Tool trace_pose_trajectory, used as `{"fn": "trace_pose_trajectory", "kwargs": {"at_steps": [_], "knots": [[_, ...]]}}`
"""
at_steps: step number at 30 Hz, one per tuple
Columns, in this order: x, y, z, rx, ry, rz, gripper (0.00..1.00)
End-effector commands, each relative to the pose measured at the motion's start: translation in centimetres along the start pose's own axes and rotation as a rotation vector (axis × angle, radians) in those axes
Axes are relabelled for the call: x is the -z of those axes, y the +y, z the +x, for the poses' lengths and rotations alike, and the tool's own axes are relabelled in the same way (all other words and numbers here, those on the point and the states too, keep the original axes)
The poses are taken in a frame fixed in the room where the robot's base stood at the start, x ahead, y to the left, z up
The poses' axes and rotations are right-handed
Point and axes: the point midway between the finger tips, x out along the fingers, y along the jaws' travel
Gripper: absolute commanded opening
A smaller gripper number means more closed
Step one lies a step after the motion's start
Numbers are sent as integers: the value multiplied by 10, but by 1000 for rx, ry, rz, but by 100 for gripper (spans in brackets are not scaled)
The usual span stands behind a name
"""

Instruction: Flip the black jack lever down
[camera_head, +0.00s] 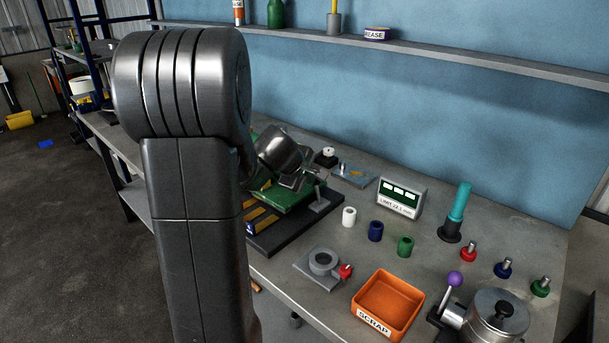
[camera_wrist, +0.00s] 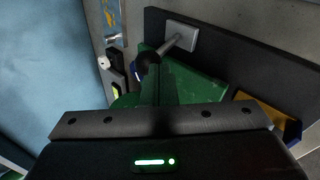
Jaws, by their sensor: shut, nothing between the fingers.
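In the wrist view, a lever with a round black knob (camera_wrist: 147,62) stands out on a metal rod from a light grey block (camera_wrist: 183,36). The block is on a dark base plate. A green machine body (camera_wrist: 190,87) lies beside the knob. My gripper (camera_wrist: 165,122) fills the lower part of this view, shut and empty, with the knob ahead of it; I cannot tell whether they touch. In the head view, my gripper (camera_head: 293,180) is over the green machine (camera_head: 285,196), partly hidden by my arm. The lever's rod and grey block (camera_head: 319,203) show just right of it.
An orange scrap bin (camera_head: 388,304), a grey ring fixture (camera_head: 322,264), a display box (camera_head: 401,197) and several small coloured cylinders stand on the bench to the right. A shelf (camera_head: 430,57) runs along the blue wall. Some bench surface between these is clear.

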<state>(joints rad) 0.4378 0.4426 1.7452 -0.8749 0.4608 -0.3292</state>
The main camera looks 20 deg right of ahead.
Motion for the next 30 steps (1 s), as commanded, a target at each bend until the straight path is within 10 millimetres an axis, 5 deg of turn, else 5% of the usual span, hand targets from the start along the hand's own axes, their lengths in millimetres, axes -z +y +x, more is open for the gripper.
{"fn": "trace_pose_trajectory", "kwargs": {"at_steps": [18,30], "knots": [[-13,59,30,-1,-1,1,0],[-18,75,48,-1,-1,1,0]]}}
